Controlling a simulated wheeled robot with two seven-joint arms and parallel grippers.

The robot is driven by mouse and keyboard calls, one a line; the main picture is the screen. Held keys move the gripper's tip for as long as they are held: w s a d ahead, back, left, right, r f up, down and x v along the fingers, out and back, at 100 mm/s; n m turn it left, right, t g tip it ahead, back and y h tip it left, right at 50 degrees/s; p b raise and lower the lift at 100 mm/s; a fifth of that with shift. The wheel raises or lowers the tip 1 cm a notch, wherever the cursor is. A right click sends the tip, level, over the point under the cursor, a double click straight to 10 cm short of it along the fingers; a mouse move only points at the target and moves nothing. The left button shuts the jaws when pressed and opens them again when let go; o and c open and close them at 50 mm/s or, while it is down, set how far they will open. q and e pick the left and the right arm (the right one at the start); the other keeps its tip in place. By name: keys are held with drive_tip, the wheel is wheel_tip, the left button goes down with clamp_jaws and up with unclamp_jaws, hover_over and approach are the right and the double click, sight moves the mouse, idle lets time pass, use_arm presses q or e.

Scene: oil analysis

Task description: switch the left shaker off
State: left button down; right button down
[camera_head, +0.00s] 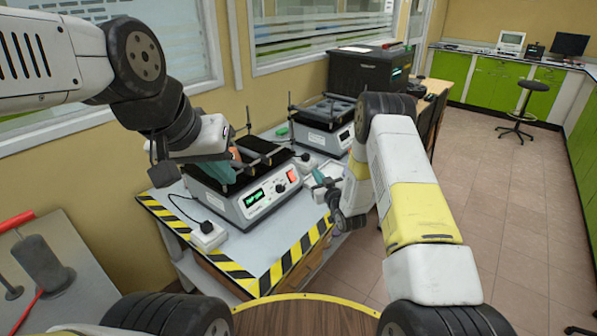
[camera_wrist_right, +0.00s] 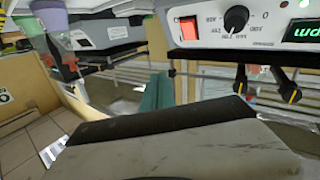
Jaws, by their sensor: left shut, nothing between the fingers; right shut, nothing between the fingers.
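The left shaker (camera_head: 240,205) is a light grey box with a dark top platform on the table. Its green display (camera_head: 255,197) is lit, and its red switch (camera_head: 293,176) sits at the right end of the front panel. The switch (camera_wrist_right: 188,28) and the knob (camera_wrist_right: 236,18) also show in the right wrist view, which looks upside down. My right gripper (camera_head: 321,178) is shut and empty, just right of the switch and apart from it. Its teal fingers (camera_wrist_right: 156,93) show in the wrist view. My left gripper (camera_head: 226,170) is shut and empty by the platform's left side.
A second shaker (camera_head: 325,133) stands behind to the right. White power sockets with cables (camera_head: 208,236) lie on the table near the left shaker. The table (camera_head: 262,258) has a yellow-black striped edge. A black machine (camera_head: 365,72) stands farther back.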

sight(292, 176)
drive_tip(key=w+a+f, duration=0.4)
drive_tip(key=a+f, duration=0.1)
drive_tip(key=a, duration=0.1)
idle(0.7)
drive_tip(key=shift+w+f, duration=0.1)
drive_tip(key=shift+w, duration=0.05)
idle(1.9)
drive_tip(key=shift+w+a+f, duration=0.15)
drive_tip(key=shift+a, duration=0.05)
drive_tip(key=shift+w+a+f, duration=0.15)
drive_tip(key=shift+a, duration=0.05)
idle(0.7)
idle(0.3)
drive_tip(key=shift+s+d+r, duration=0.35)
drive_tip(key=shift+d+r, duration=0.05)
drive_tip(key=shift+d, duration=0.1)
